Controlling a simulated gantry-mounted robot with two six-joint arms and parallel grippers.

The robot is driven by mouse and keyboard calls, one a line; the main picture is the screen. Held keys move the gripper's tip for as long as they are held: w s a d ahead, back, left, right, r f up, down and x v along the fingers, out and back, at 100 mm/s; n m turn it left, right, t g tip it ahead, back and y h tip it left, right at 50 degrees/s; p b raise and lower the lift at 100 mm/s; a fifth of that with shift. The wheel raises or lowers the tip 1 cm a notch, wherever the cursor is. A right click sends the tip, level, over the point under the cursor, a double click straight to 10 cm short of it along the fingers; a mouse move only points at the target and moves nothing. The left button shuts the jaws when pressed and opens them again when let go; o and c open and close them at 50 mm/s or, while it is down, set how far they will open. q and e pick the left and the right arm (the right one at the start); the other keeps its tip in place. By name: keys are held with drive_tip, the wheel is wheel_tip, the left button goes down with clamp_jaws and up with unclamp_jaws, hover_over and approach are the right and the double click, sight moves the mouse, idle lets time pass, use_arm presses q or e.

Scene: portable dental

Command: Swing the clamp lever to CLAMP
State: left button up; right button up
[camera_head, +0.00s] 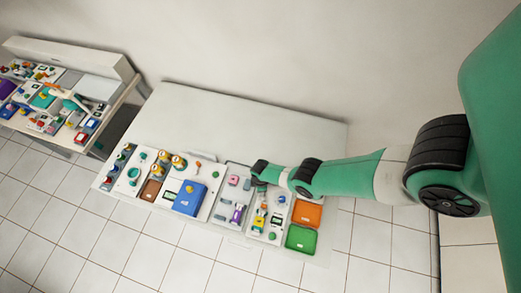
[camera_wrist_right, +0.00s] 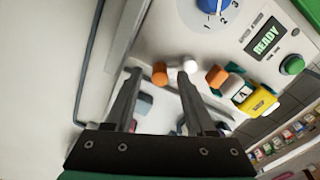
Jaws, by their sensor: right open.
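In the right wrist view, a short orange cylinder (camera_wrist_right: 160,73) shows between the fingertips of my right gripper (camera_wrist_right: 158,75). A round white knob (camera_wrist_right: 190,65) is beside the right-hand fingertip. One of these may be part of the clamp lever, but no CLAMP label is readable and I cannot tell for sure. The fingers are apart with nothing clearly held between them; I cannot tell whether they touch the cylinder. In the head view my right gripper (camera_head: 257,171) is over the bench equipment, and the lever cannot be made out there. My left gripper is not in view.
A panel has a blue dial (camera_wrist_right: 210,4), a READY display (camera_wrist_right: 266,40) and a green button (camera_wrist_right: 292,65). An orange, white and yellow piece (camera_wrist_right: 240,90) is close by. Orange (camera_head: 307,212) and green (camera_head: 301,238) trays stand on the bench's right; its back (camera_head: 240,120) is clear.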

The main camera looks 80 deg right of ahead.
clamp_jaws()
drive_tip(key=shift+m, duration=0.3)
drive_tip(key=m, duration=0.1)
drive_tip(key=s+m, duration=0.1)
drive_tip(key=m, duration=0.1)
drive_tip(key=shift+s+d, duration=0.1)
drive_tip(key=shift+d, duration=0.2)
drive_tip(key=m, duration=0.2)
drive_tip(key=s+m, duration=0.1)
drive_tip(key=shift+s+m, duration=0.1)
drive_tip(key=shift+m, duration=0.3)
drive_tip(key=m, duration=0.1)
drive_tip(key=s+m, duration=0.1)
drive_tip(key=m, duration=0.1)
drive_tip(key=shift+s+p, duration=0.1)
drive_tip(key=shift+p, duration=0.25)
drive_tip(key=shift+s+a+m, duration=0.15)
drive_tip(key=shift+s+m, duration=0.1)
drive_tip(key=shift+m, duration=0.65)
drive_tip(key=shift+s+a+m, duration=0.15)
drive_tip(key=shift+s+m, duration=0.05)
drive_tip(key=shift+m, duration=0.7)
